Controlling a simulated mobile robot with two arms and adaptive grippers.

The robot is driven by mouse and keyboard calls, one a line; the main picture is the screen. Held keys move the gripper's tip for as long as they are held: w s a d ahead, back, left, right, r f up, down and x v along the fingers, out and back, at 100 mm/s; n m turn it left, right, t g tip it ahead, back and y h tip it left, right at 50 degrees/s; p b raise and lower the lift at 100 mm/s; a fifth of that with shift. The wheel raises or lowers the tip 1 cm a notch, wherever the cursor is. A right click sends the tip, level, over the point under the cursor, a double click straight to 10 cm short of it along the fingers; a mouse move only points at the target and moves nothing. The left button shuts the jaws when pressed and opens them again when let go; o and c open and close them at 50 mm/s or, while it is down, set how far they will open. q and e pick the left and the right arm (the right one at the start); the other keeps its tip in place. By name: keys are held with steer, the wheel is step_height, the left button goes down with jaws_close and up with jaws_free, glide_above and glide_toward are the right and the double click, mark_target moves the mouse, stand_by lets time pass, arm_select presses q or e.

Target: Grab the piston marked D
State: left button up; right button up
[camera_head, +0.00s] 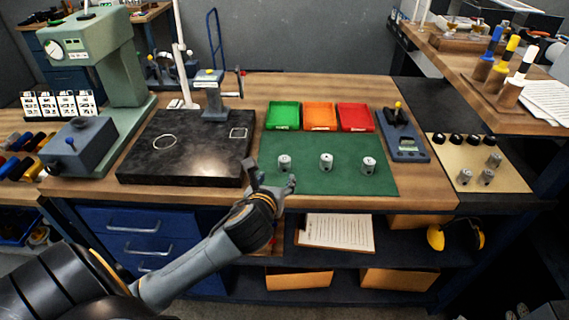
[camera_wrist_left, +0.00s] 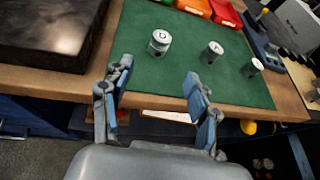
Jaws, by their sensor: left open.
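Three small grey pistons stand in a row on the green mat (camera_head: 330,182): a left one (camera_head: 285,162), a middle one (camera_head: 326,162) and a right one (camera_head: 368,165). In the left wrist view, the left piston (camera_wrist_left: 159,42) has a rounded mark on top, perhaps a D or O. The marks on the middle (camera_wrist_left: 211,52) and right (camera_wrist_left: 252,67) pistons are too small to read. My left gripper (camera_head: 271,178) is open and empty at the mat's front left edge, just short of the left piston. It also shows in the left wrist view (camera_wrist_left: 157,77). My right gripper is not in view.
Green (camera_head: 284,115), orange (camera_head: 320,116) and red (camera_head: 355,117) trays stand behind the mat. A black surface plate (camera_head: 185,150) lies to the left. A blue-grey device (camera_head: 404,138) and a beige board (camera_head: 480,172) with more grey parts lie to the right.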

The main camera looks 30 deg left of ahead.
mark_target(283, 164)
arm_select(q)
steer(key=x, duration=0.9)
steer(key=shift+w+a+r+p, duration=0.15)
steer(key=shift+w+p, duration=0.15)
steer(key=x, duration=0.4)
steer(key=shift+w+f, duration=0.15)
steer(key=shift+f, duration=0.1)
jaws_close()
